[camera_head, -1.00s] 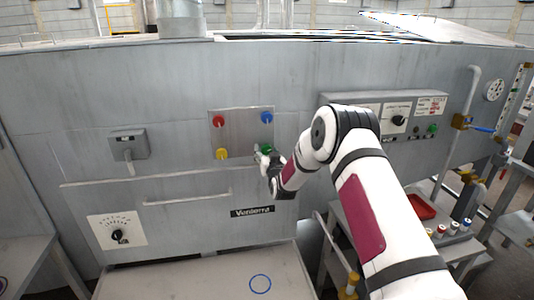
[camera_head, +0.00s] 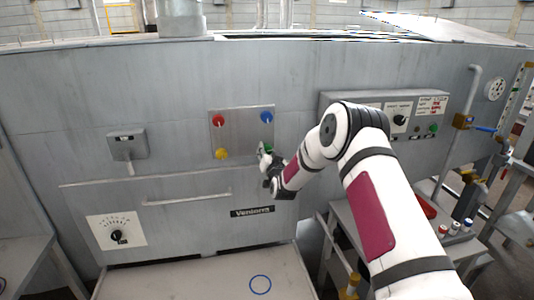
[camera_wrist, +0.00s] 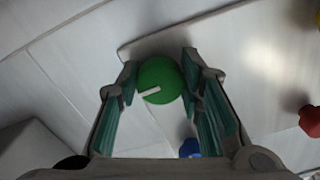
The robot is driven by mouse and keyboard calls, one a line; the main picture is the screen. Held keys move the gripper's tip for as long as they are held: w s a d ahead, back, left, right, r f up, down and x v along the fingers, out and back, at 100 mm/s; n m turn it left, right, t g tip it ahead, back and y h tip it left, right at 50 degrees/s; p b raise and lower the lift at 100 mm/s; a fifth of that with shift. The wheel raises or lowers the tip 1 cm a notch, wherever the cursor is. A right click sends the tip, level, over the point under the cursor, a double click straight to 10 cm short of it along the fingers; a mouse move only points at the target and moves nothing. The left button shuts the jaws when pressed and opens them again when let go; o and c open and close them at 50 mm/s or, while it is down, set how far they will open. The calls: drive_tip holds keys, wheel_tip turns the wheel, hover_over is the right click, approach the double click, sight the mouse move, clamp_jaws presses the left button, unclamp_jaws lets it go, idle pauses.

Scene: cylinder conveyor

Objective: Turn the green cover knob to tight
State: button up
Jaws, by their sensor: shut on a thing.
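The green cover knob (camera_wrist: 160,80) is round with a pale pointer line, seen in the wrist view between my fingertips. The line runs from near its middle toward the lower left of that picture. My gripper (camera_wrist: 158,82) is shut on the knob, one finger on each side. In the head view my gripper (camera_head: 262,152) is at the lower right corner of a metal plate (camera_head: 240,135), and the green knob (camera_head: 269,147) is partly hidden behind it. The plate also bears a red knob (camera_head: 218,120), a blue knob (camera_head: 267,117) and a yellow knob (camera_head: 221,154).
The plate is on a large grey machine wall (camera_head: 180,90). A lever box (camera_head: 127,144) is to the left, a dial (camera_head: 117,236) at lower left. A control box (camera_head: 400,112) is to the right. A bench (camera_head: 200,280) with a blue ring lies below.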

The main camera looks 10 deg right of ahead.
drive_tip(key=m, duration=0.4)
drive_tip(key=shift+m, duration=0.4)
drive_tip(key=m+b, duration=0.1)
drive_tip(key=m, duration=0.3)
drive_tip(key=shift+m, duration=0.3)
drive_tip(key=m, duration=0.4)
drive_tip(key=shift+r, duration=0.1)
drive_tip(key=shift+r+m+b, duration=0.1)
drive_tip(key=shift+m+b, duration=0.25)
drive_tip(key=shift+m, duration=1.65)
drive_tip(key=shift+a, duration=0.1)
drive_tip(key=o, duration=1.2)
drive_tip(key=shift+c, duration=0.2)
